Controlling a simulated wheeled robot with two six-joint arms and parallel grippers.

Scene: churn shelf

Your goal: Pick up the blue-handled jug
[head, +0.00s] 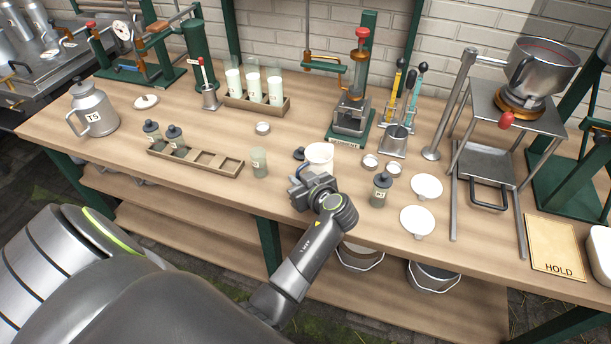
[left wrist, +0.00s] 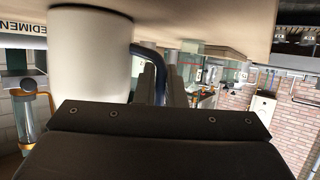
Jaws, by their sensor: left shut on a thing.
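The jug (head: 319,154) has a white round body and stands upright near the front edge of the wooden bench. In the left wrist view, which is upside down, the jug's white body (left wrist: 90,60) fills the left side and seems to meet the bench top. Its blue handle (left wrist: 150,60) shows beside the fingers. The fingers also show in the left wrist view (left wrist: 162,82). My right gripper is not in view.
A small cup (head: 259,162) stands left of the jug. A dark-capped bottle (head: 381,189) and white discs (head: 427,186) lie to the right. A red-topped press (head: 352,110) stands behind. Pails (head: 360,256) hang or stand below the bench edge.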

